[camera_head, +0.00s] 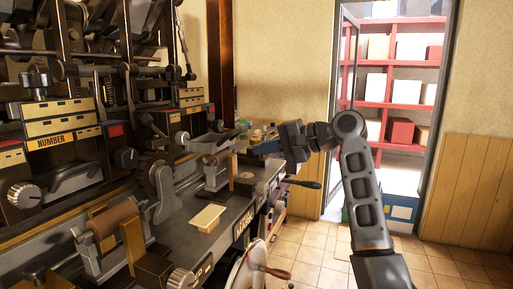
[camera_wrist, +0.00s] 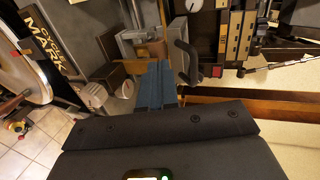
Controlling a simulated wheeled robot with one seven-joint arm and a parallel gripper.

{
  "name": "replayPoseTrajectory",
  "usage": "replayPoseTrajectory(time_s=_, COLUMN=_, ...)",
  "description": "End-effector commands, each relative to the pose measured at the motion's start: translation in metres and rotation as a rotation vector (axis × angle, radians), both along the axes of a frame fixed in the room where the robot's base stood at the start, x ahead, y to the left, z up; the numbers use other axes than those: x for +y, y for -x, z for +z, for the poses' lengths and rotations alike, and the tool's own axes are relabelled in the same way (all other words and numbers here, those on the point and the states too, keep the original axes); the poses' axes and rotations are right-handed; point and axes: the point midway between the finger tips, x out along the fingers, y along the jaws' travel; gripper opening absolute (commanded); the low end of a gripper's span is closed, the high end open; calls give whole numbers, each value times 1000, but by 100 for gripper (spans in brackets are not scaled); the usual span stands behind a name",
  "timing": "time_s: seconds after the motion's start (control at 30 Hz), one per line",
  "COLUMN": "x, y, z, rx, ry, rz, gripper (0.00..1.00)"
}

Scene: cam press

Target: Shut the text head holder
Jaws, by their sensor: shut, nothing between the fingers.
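My gripper (camera_head: 262,147) is at the right end of the press (camera_head: 222,222), its blue fingers shut and empty. In the wrist view the blue fingers (camera_wrist: 155,85) lie side by side and point toward a grey block-like part (camera_wrist: 145,45) of the press. A curved dark handle (camera_wrist: 187,62) is just right of the fingertips; I see no clear contact. In the head view a grey tray-like part (camera_head: 210,142) is left of my gripper. No readable label marks the text head holder, so I cannot tell which part it is or whether it is open.
The press carries knobs, a brown roller (camera_head: 112,219) and a drawer unit marked NUMBER (camera_head: 50,141). Dark-handled levers (camera_head: 303,183) stick out at its front right. A doorway with red shelves (camera_head: 405,75) is at right.

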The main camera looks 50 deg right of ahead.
Motion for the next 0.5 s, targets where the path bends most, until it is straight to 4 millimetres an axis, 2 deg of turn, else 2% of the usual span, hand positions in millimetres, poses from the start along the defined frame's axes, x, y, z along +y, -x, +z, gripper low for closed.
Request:
replayPoseTrajectory(time_s=0.37, x=25, y=-67, z=-21, rx=1, ry=1, rz=2, gripper=0)
replayPoseTrajectory(time_s=0.5, x=32, y=-86, z=-21, rx=1, ry=1, rz=0, gripper=0)
